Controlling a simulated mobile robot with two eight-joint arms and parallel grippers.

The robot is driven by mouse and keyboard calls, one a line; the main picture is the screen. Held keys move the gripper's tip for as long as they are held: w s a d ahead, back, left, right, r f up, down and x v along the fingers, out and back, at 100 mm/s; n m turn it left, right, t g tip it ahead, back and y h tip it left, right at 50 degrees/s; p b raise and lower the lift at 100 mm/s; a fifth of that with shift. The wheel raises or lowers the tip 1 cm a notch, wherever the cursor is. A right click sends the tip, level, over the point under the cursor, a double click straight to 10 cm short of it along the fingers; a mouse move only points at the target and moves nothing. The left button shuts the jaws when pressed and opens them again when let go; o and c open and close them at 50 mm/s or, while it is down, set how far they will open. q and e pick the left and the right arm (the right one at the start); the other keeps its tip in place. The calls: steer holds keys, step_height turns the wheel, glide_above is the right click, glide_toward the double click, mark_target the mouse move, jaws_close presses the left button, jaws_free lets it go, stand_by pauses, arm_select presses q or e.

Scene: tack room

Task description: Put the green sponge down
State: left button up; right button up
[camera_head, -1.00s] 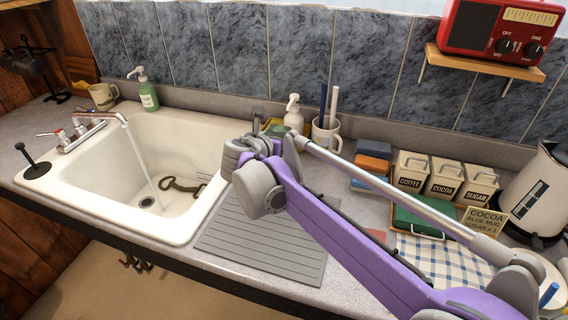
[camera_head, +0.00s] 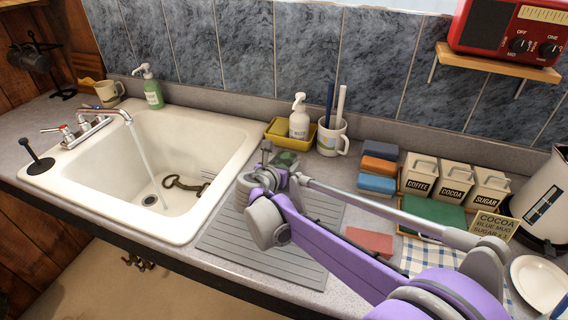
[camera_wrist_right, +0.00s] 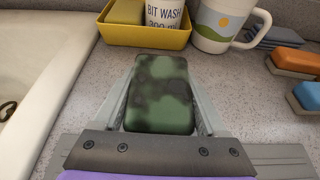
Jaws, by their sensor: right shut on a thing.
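The green sponge (camera_head: 286,158) is a block mottled dark and light green. My right gripper (camera_head: 277,167) is shut on it, at the back edge of the grey ribbed mat (camera_head: 315,268) right of the sink. In the right wrist view the sponge (camera_wrist_right: 160,95) lies between the two fingers of the gripper (camera_wrist_right: 160,88), pointing towards the yellow tray (camera_wrist_right: 125,35). Counter shows around it; I cannot tell whether it touches the counter. My left gripper is not in view.
The white sink (camera_head: 100,190) with running water is at left. The yellow tray holds a bottle (camera_head: 299,118); a mug (camera_head: 331,137) with brushes stands beside it. Blue and orange blocks (camera_head: 379,165), canisters (camera_head: 455,180) and a kettle (camera_head: 545,205) are at right. A pink block (camera_head: 369,242) lies nearer.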

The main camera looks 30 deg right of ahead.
steer(key=shift+f, duration=0.35)
steer(key=o, duration=0.9)
steer(key=shift+r, duration=0.3)
steer(key=v, duration=1.2)
steer(key=shift+r+p, duration=0.15)
steer(key=shift+p, duration=0.2)
